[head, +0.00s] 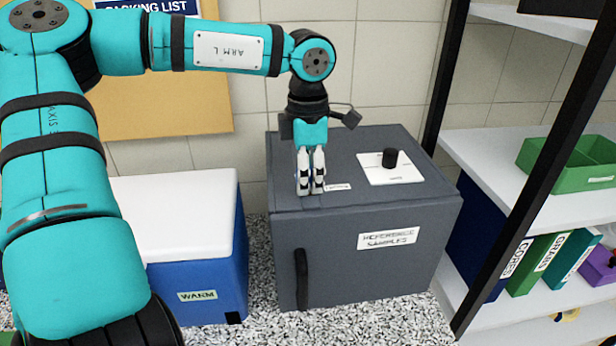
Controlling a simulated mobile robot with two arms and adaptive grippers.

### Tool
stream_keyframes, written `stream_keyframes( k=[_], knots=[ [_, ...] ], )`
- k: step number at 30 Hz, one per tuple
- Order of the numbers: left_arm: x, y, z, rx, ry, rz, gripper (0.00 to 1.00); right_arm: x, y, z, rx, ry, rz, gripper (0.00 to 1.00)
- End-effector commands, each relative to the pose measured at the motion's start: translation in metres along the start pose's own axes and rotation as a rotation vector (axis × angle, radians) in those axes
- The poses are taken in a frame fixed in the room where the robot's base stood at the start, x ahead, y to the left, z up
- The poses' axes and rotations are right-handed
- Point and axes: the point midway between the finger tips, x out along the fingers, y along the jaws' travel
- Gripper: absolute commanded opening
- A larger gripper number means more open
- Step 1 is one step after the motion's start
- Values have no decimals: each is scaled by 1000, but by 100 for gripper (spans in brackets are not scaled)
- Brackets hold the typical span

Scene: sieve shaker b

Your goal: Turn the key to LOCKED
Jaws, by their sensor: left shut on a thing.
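My left gripper (310,188) comes down from above onto the top of the grey cabinet (290,228), close to its front edge. Its fingers point down and are closed together on a small thing, which I take to be the key; the fingers hide almost all of it. A small white label (338,187) lies on the cabinet top just right of the fingertips; its print is too small to read. I cannot tell which way the key is turned. My right gripper is not in view.
A white plate with a black knob (390,158) sits on the cabinet top, right of the gripper. The cabinet front has a black handle (301,279). A blue cooler with a white lid (180,205) stands left. A shelf at right holds a green tray (590,180) and binders.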

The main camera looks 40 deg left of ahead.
Motion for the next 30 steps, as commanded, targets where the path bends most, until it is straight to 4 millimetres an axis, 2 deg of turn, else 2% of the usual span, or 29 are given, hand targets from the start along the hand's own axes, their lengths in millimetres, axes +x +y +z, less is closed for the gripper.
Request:
stream_keyframes(
  k=[11, 18, 25, 26, 30],
  knots=[
    [0, 1, 0, 69, 0, 2, 0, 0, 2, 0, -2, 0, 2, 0],
    [0, 1, 0, 313, 1, 1, 0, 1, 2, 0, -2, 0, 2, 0],
    [0, 1, 0, 349, 1, 1, 0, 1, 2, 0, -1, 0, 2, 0],
    [0, 1, 0, 348, 1, 1, 23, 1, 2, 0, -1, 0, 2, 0],
    [0, 0, 0, 347, 1, 1, 41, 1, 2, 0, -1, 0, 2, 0]
  ],
)
